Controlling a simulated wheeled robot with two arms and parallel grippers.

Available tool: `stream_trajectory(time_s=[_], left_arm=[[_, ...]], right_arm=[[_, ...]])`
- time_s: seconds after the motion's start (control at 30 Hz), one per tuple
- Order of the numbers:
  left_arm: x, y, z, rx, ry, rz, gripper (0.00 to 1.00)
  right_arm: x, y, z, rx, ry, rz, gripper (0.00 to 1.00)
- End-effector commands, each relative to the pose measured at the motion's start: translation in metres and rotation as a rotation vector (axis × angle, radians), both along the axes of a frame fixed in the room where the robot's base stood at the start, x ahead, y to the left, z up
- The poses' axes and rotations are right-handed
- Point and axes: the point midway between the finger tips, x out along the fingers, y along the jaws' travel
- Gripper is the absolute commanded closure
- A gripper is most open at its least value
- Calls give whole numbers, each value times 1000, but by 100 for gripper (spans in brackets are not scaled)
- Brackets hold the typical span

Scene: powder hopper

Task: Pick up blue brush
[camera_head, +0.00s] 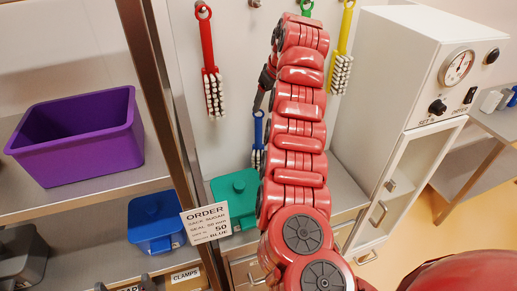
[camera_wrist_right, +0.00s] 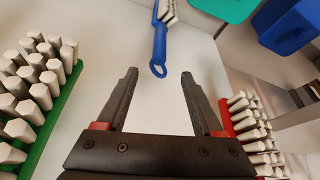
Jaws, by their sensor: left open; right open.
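The blue brush (camera_head: 258,138) hangs upright on the white back panel, partly hidden behind my right arm in the head view. In the right wrist view its blue handle (camera_wrist_right: 159,42) points at my right gripper (camera_wrist_right: 158,74), with the loop end between the fingertips in the picture. The white bristles lie at the top edge. The right gripper is open and empty, its fingers apart on either side of the loop, and no contact shows. In the head view it is mostly hidden behind the arm. Dark tips at the bottom left edge look like my left gripper (camera_head: 124,286), open.
A red brush (camera_head: 209,65) and a yellow brush (camera_head: 341,50) hang on the panel. A green brush (camera_wrist_right: 50,110) is close beside the right gripper. A teal box (camera_head: 235,196), a blue box (camera_head: 156,222) and a purple bin (camera_head: 80,135) stand below and left. A white cabinet (camera_head: 415,75) stands right.

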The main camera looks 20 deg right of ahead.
Motion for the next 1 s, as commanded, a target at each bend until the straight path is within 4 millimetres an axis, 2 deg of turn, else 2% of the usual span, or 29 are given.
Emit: stream_trajectory(time_s=[0.03, 0.2, 0.37, 0.47, 0.63, 0.8, 1.0], left_arm=[[0, 0, 12, 0, 0, 0, 16], [0, 0, 25, 0, 0, 0, 16], [0, 0, 28, 0, 0, 0, 16], [0, 0, 39, 0, 0, 0, 16], [0, 0, 61, 0, 0, 0, 16], [0, 0, 68, 0, 0, 0, 16], [0, 0, 67, 0, 0, 0, 16]], right_arm=[[3, 2, -4, -1, 5, 0, 31], [14, 5, -34, 2, 6, -1, 31], [19, 5, -44, 0, -1, -1, 31], [21, 7, -49, 1, 1, -1, 31], [29, 9, -68, 2, 3, -1, 31], [36, 10, -88, 0, 0, -1, 31], [38, 11, -93, 0, -3, -1, 31]])
